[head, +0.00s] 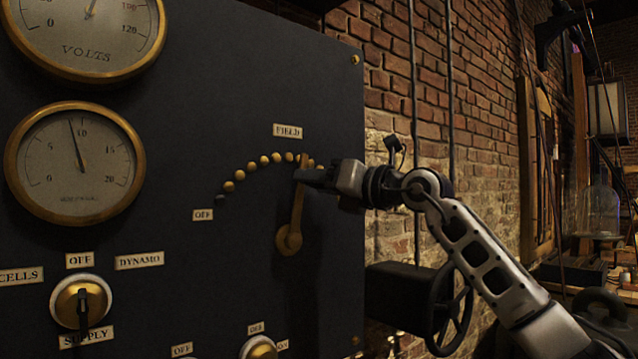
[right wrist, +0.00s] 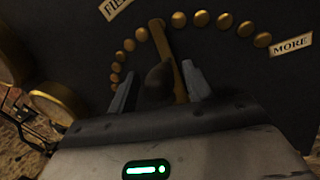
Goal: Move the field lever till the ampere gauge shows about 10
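The brass field lever (head: 297,208) stands nearly upright, tilted slightly right, under the arc of brass studs. Its top lies right of the arc's middle. My right gripper (head: 312,177) is at its upper part. In the right wrist view, the lever (right wrist: 172,55) and its dark knob (right wrist: 158,80) sit between the two spread fingers (right wrist: 158,90). The right-hand finger is close to the lever; I cannot tell whether it touches. The left-hand finger is apart from the knob. The ampere gauge (head: 60,185) has its needle just left of the 10 mark. My left gripper is out of view.
The dark panel also holds a volts gauge (head: 85,75), a supply switch (head: 66,303) and another brass knob (head: 258,349) low down. A black handwheel (head: 448,310) stands beside the panel, below my right arm. A brick wall (head: 390,90) is behind.

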